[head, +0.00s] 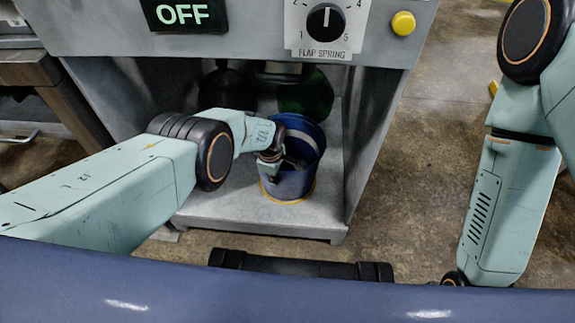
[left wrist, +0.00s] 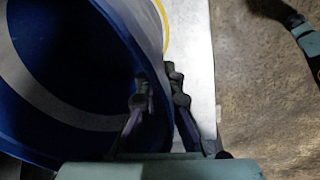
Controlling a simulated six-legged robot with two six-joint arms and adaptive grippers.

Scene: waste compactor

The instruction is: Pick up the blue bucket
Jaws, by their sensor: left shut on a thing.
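The blue bucket (head: 306,146) stands in the open lower bay of the machine, on its grey floor. It has a light band inside and a yellow ring at its base. My left gripper (head: 272,170) reaches in from the left and is at the bucket's near-left rim. In the left wrist view, the bucket (left wrist: 50,70) fills the left side, and the fingers of my left gripper (left wrist: 160,100) are shut on its wall, one on each side. My right arm comes down at the right of the head view, but its gripper is out of view.
The bay's grey floor (head: 230,206) has side walls close on both sides. Dark and green rounded objects (head: 306,95) stand behind the bucket. Above is a panel with an OFF display (head: 181,14), a dial (head: 326,21) and a yellow button (head: 403,23). Concrete floor lies open at right.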

